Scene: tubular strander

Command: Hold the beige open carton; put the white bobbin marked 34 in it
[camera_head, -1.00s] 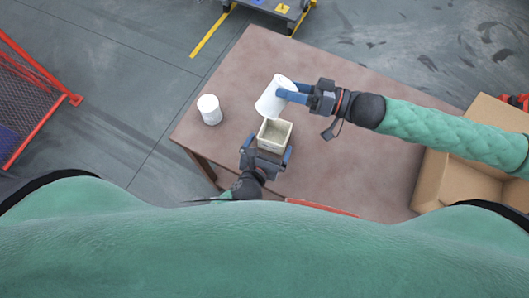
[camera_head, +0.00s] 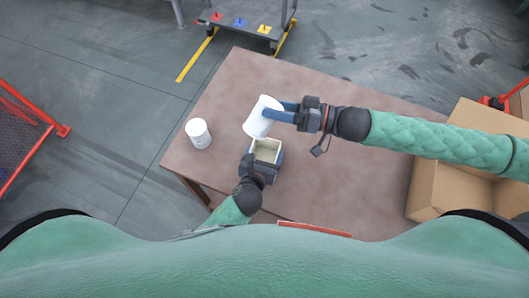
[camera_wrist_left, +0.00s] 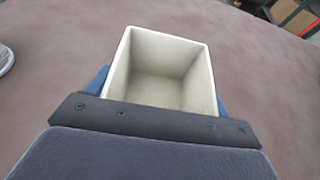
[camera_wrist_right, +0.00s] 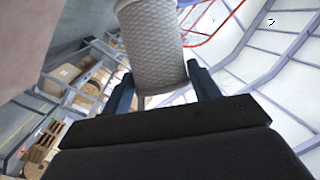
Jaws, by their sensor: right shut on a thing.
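The beige open carton (camera_head: 266,151) is at the table's front left part, its opening facing up. In the left wrist view the carton (camera_wrist_left: 160,68) looks empty. My left gripper (camera_head: 259,163) has its fingers on both sides of the carton. My right gripper (camera_head: 281,112) is shut on a white bobbin (camera_head: 261,117), held tilted above and just behind the carton. In the right wrist view the held bobbin (camera_wrist_right: 152,45) sits between the fingers, with a grey textured side. No number 34 can be read on it.
A second white bobbin (camera_head: 198,133) stands on the brown table (camera_head: 330,180) near its left edge. A large cardboard box (camera_head: 437,185) is at the right. A cart (camera_head: 245,25) stands behind the table. A red mesh barrier (camera_head: 22,135) is at the left.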

